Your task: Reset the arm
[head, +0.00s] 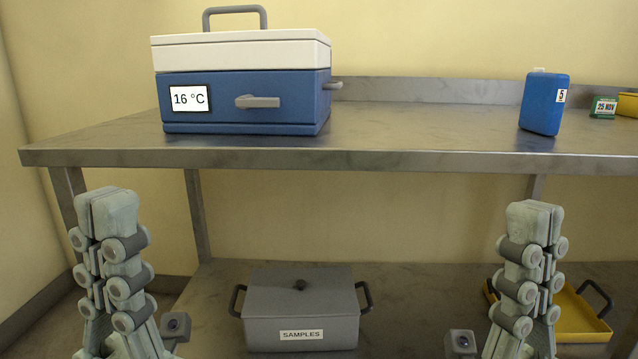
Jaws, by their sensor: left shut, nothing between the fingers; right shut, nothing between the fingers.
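My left gripper (107,208) points upward at the left of the head view, in front of the steel table. It is shut and empty. My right gripper (534,218) points upward at the right, also shut and empty. Its fingertips are below the front edge of the tabletop. Neither gripper touches any object that I can see.
A steel table (400,150) spans the view. On it stand a blue-and-white incubator box (242,85), a blue container (543,104) and a green date block (604,107). A grey SAMPLES box (300,305) and a yellow tray (580,325) are on the lower shelf.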

